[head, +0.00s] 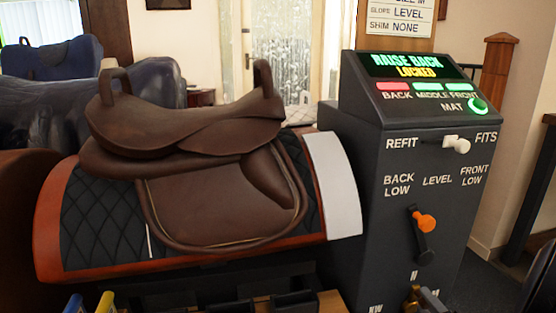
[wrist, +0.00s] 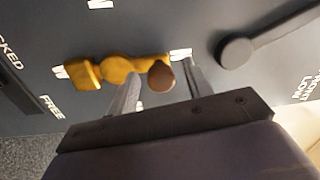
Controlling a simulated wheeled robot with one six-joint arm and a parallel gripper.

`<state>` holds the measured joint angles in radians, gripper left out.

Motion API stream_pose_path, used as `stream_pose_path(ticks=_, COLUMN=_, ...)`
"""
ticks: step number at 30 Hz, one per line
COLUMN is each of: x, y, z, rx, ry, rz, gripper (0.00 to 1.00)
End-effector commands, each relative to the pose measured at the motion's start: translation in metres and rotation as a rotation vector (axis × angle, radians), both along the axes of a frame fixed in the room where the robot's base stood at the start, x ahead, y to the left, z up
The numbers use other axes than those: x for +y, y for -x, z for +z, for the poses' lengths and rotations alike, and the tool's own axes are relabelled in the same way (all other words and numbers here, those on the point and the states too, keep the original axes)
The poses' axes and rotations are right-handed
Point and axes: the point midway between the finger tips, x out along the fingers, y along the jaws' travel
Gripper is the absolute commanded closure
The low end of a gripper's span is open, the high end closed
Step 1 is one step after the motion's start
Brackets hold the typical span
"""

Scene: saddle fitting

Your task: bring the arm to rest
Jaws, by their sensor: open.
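My gripper (wrist: 160,78) is open in the wrist view, its two grey fingers spread close to the dark console face. A brass handle (wrist: 115,70) with a rounded brown end shows between and beyond the fingertips; I cannot tell whether they touch it. In the head view the brass handle (head: 411,296) is at the bottom edge of the console (head: 400,230), with a grey part of my gripper (head: 430,298) beside it, mostly cut off. The brown saddle (head: 190,140) sits on a quilted dark pad (head: 85,220) over a rounded form.
The console display (head: 415,64) reads RAISE BACK LOCKED. Below are a white knob (head: 457,145) by FITS and an orange-knobbed lever (head: 424,222). A black lever (wrist: 235,52) is right of the brass handle in the wrist view.

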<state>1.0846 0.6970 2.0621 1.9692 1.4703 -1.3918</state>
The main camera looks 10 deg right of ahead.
Motion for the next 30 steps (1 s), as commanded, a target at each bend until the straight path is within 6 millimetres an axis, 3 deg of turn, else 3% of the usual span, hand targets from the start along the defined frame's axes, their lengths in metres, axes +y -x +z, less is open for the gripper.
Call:
stream_pose_path(ticks=17, x=0.000, y=-0.002, z=0.001, rx=0.000, ry=-0.002, rz=-0.001, gripper=0.52)
stream_pose_path(ticks=30, x=-0.005, y=0.054, z=-0.001, rx=0.000, ry=-0.002, rz=-0.004, gripper=0.52)
